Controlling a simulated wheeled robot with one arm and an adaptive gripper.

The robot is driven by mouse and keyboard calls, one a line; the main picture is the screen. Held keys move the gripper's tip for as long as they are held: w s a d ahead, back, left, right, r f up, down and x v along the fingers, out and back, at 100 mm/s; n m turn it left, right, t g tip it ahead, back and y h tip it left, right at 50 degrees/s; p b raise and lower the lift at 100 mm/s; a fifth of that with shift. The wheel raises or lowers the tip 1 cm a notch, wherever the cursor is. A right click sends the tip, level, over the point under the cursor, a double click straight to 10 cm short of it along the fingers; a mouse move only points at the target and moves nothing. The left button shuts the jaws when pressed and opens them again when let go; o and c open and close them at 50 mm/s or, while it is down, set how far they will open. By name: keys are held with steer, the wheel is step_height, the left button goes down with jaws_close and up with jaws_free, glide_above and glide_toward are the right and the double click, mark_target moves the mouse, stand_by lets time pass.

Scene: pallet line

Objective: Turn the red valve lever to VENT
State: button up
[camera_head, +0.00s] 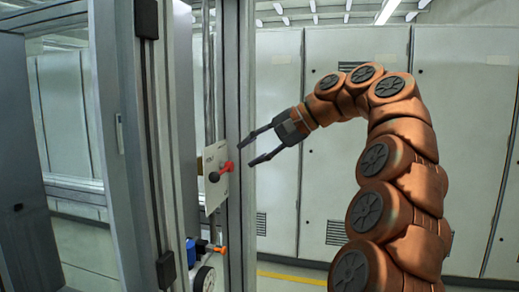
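The red valve lever (228,167) sits on a pale plate (217,187) fixed to the grey frame, left of the picture's middle. A dark round knob (214,177) shows on the same plate beside the lever. Any VENT mark on the plate is too small to read. My gripper (245,154) is open, with its two dark fingers spread one above the other and pointing left toward the lever. No object shows between the fingers. In the picture the lever lies just left of the fingertips; I cannot tell the gap in depth.
Grey upright posts (240,90) stand around the plate. An orange-handled fitting with a blue part (205,247) and a round gauge-like part (204,279) sit below it. Tall pale cabinets (352,60) line the back. A yellow floor line (290,277) runs before them.

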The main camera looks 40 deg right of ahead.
steer(key=shift+s+d+r, duration=0.2)
steer(key=shift+s, duration=0.05)
steer(key=shift+s+d, duration=0.15)
steer(key=shift+d, duration=0.1)
stand_by(0.5)
stand_by(0.5)
